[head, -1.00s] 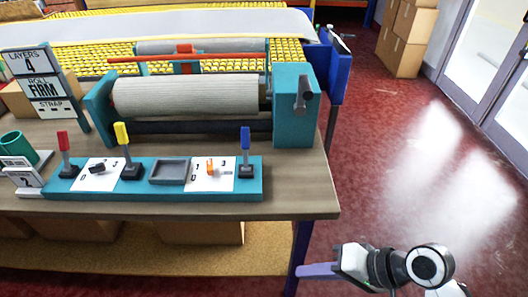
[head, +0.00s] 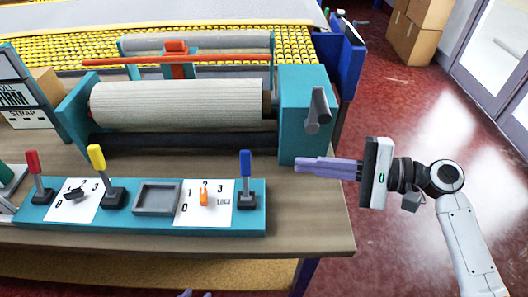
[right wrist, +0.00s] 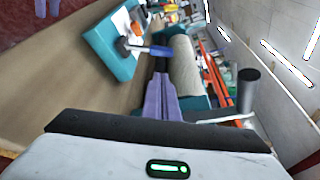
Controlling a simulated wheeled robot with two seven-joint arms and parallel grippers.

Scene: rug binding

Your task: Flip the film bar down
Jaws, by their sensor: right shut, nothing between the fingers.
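The orange-red bar (head: 215,59), which looks like the film bar, lies level above the far side of the pale roll (head: 175,103), with a red block (head: 176,47) at its middle. In the right wrist view it shows beyond the roll (right wrist: 184,66). My right gripper (head: 298,164) is shut and empty, its lilac fingers pointing left beside the lower front of the teal end housing (head: 304,138). Its shut fingers also show in the right wrist view (right wrist: 161,78).
A teal control panel (head: 255,222) with red, yellow and blue levers (head: 245,163) stands at the table's front. A grey crank (head: 318,108) juts from the housing. A sign (head: 15,95) stands at left. The table's right front corner (head: 325,235) is bare.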

